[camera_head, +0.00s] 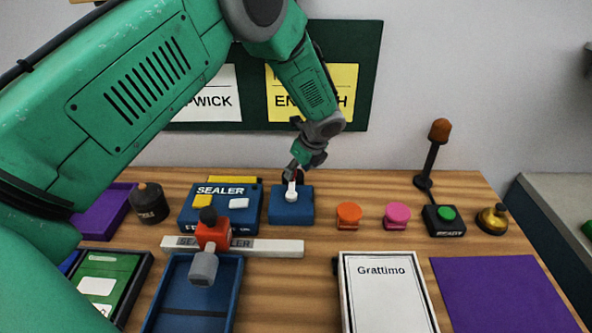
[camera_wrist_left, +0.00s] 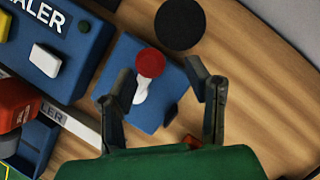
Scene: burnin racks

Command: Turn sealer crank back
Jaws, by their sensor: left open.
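The sealer crank is a white lever (camera_head: 291,191) on a small blue box (camera_head: 299,209) right of the blue box lettered SEALER (camera_head: 220,206). In the left wrist view the lever (camera_wrist_left: 142,90) ends in a red knob (camera_wrist_left: 150,62). My left gripper (camera_head: 292,176) is just above and behind the blue crank box. In the wrist view its fingers (camera_wrist_left: 158,80) are spread, with the knob and lever between them in the picture. Contact is not visible. My right gripper is not in view.
A red-and-grey sealer head (camera_head: 212,237) stands on a white bar (camera_head: 277,248), over a blue tray (camera_head: 238,300). Orange (camera_head: 349,215) and pink (camera_head: 397,215) knobs, a READY button box (camera_head: 444,220) and a bell (camera_head: 492,220) stand to the right. A Grattimo board (camera_head: 388,295) lies in front.

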